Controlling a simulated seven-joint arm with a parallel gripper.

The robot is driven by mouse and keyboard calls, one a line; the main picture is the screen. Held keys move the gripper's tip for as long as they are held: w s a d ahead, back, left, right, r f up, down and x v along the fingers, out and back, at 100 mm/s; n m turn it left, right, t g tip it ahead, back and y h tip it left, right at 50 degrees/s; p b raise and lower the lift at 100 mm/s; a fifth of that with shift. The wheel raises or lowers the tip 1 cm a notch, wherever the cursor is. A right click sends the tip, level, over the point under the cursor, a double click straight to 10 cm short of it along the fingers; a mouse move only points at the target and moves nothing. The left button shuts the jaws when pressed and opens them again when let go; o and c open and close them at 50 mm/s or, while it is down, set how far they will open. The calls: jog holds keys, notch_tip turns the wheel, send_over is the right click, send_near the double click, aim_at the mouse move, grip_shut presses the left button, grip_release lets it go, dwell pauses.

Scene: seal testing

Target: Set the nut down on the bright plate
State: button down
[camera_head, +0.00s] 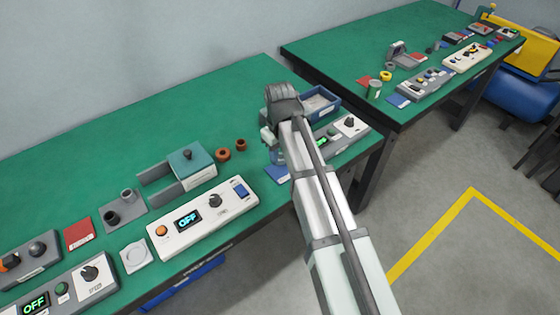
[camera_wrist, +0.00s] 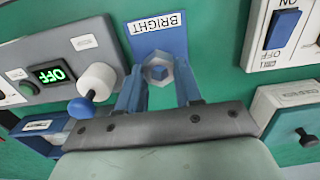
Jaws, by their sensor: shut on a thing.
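The bright plate is a blue plate (camera_wrist: 153,42) with a white "BRIGHT" label, below my gripper in the wrist view. In the head view its edge (camera_head: 275,174) shows at the table's front, partly hidden by my arm. My gripper is shut on the nut, over the near part of the plate. I cannot tell whether the nut touches the plate. In the head view my gripper (camera_head: 275,145) is partly hidden and the nut is hidden.
A control panel (camera_wrist: 90,32) with a green "OFF" display and knobs stands left of the plate in the wrist view. A white panel (camera_head: 202,220) and a teal-topped box fixture (camera_head: 192,160) stand on the other side. A blue bin (camera_head: 325,92) is behind my gripper.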

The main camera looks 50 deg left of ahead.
aim_at(280, 169)
jog(key=shift+f, duration=1.9)
jog(key=shift+f, duration=0.1)
jog(key=c, duration=0.8)
grip_release()
jog(key=shift+o, duration=0.2)
notch_tip(280, 169, up, 12)
